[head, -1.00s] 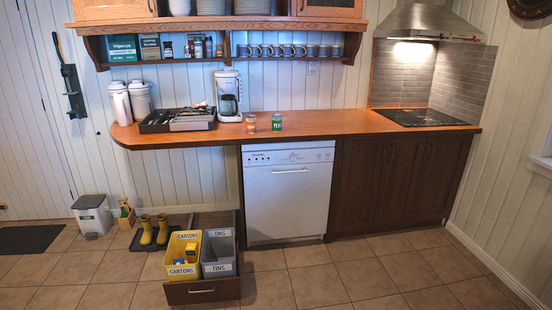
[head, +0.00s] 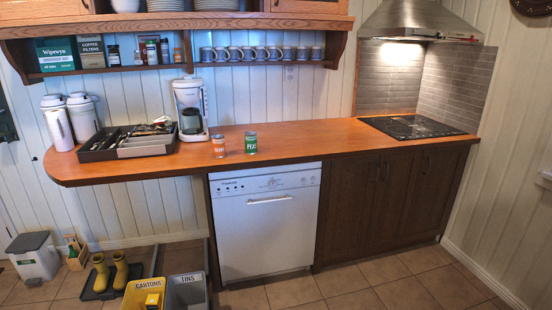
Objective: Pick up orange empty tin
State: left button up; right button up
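An orange tin (head: 219,147) with a pale label stands upright on the wooden counter (head: 310,134), in front of the white coffee maker. A green tin marked PEAS (head: 251,143) stands just to its right, with a small gap between them. Whether either tin is empty cannot be told from here. Neither of my grippers shows in the head view.
A utensil tray (head: 102,150) and the coffee maker (head: 190,112) stand left of the tins. The counter to the right is clear up to the black hob (head: 412,127). Below are a dishwasher (head: 266,222), a yellow CARTONS bin (head: 136,287) and a grey TINS bin (head: 187,291).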

aim_at(219, 152)
jog(key=i+l, duration=0.1)
jog(key=i, duration=0.35)
jog(key=i+l+z, duration=0.1)
jog(key=i, duration=0.35)
